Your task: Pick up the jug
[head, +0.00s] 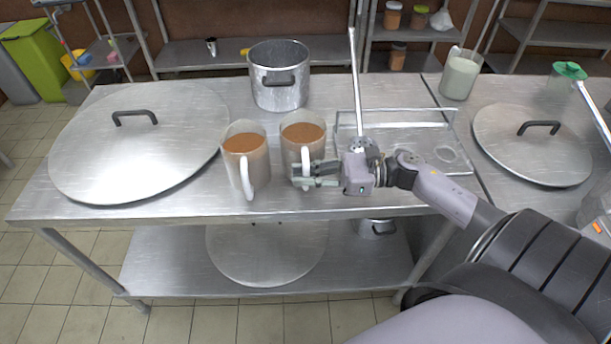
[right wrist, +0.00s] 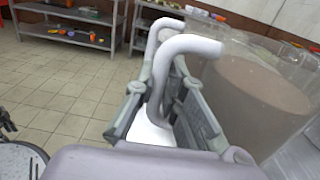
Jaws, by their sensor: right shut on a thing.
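Two clear jugs with brown contents and white handles stand side by side on the steel table: a left jug (head: 243,150) and a right jug (head: 290,150). Both handles face the table's front edge. My right gripper (head: 306,174) is shut on the handle of the right jug, coming from the right. In the right wrist view the white handle (right wrist: 184,47) passes between my fingers (right wrist: 165,115), and the jug's body (right wrist: 255,95) fills the right side. The left jug's handle (right wrist: 165,24) shows behind it. The right jug looks upright; I cannot tell whether it touches the table. My left gripper is out of view.
A large round lid (head: 100,165) lies at left, and a metal pot (head: 279,92) stands behind the jugs. A steel tray (head: 410,140) lies right of them, partly behind my arm. Further right are a smaller lid (head: 500,150) and a jug of pale liquid (head: 460,76).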

